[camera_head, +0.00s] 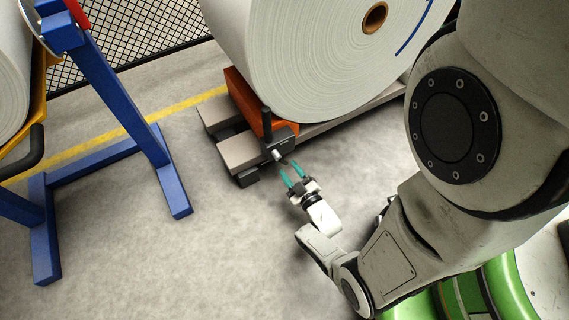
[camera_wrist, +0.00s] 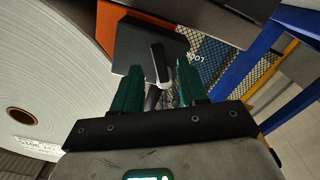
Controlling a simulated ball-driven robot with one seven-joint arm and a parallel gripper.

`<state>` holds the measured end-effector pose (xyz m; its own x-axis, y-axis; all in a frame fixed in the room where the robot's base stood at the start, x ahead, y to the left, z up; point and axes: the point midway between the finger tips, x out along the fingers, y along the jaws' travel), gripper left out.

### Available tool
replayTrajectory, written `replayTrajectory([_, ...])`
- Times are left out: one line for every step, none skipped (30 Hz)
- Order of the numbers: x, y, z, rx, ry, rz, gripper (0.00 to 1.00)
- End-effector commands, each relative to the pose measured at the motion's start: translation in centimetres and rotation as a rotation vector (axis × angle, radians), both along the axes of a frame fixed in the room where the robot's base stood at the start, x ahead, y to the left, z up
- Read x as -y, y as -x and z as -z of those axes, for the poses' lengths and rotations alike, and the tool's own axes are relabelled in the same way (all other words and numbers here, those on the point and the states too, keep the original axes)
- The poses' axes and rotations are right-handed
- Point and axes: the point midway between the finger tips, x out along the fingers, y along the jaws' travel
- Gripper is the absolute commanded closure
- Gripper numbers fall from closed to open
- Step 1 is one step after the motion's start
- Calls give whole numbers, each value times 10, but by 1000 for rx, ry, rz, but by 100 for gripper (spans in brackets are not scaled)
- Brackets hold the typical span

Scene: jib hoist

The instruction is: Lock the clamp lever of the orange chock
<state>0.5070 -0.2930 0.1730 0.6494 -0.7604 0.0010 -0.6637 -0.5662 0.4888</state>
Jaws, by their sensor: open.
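The orange chock (camera_head: 236,92) is wedged against the large white roll on a grey pallet-like base in the head view. It also shows at the top of the wrist view (camera_wrist: 107,24). A dark clamp block (camera_head: 284,139) is on its near end, with a black upright lever (camera_head: 266,121) beside it. In the wrist view a black-gripped lever (camera_wrist: 158,60) stands in front of the dark block (camera_wrist: 133,52). My gripper (camera_head: 290,167) has teal fingers and is open just short of the clamp. In the wrist view the lever lies between the fingertips (camera_wrist: 159,67); contact cannot be told.
The white roll (camera_head: 310,60) looms behind the clamp. A blue steel stand (camera_head: 115,95) is at the left, with another roll at the far left edge. A mesh fence (camera_head: 130,30) and yellow floor line lie behind. The floor between the stand and my arm is clear.

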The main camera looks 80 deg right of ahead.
Motion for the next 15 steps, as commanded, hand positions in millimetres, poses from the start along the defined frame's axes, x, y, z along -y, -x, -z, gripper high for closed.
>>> replayTrajectory([8,-5,2,2,2,2,57])
replayTrajectory([12,-9,1,1,1,1,57])
replayTrajectory([16,-12,1,1,1,1,57])
replayTrajectory([19,-15,2,1,1,2,57])
replayTrajectory([22,-17,2,1,1,2,57])
replayTrajectory([25,-20,1,2,1,1,57])
replayTrajectory([27,-22,1,2,1,1,57])
replayTrajectory([29,-24,1,2,0,0,57])
replayTrajectory([30,-25,1,1,-1,1,57])
replayTrajectory([31,-26,1,1,-1,1,57])
replayTrajectory([32,-27,1,0,-1,0,57])
replayTrajectory([33,-28,1,0,-1,0,57])
replayTrajectory([33,-28,0,0,-1,0,57])
replayTrajectory([33,-28,0,0,-1,0,57])
replayTrajectory([33,-28,0,0,-1,0,57])
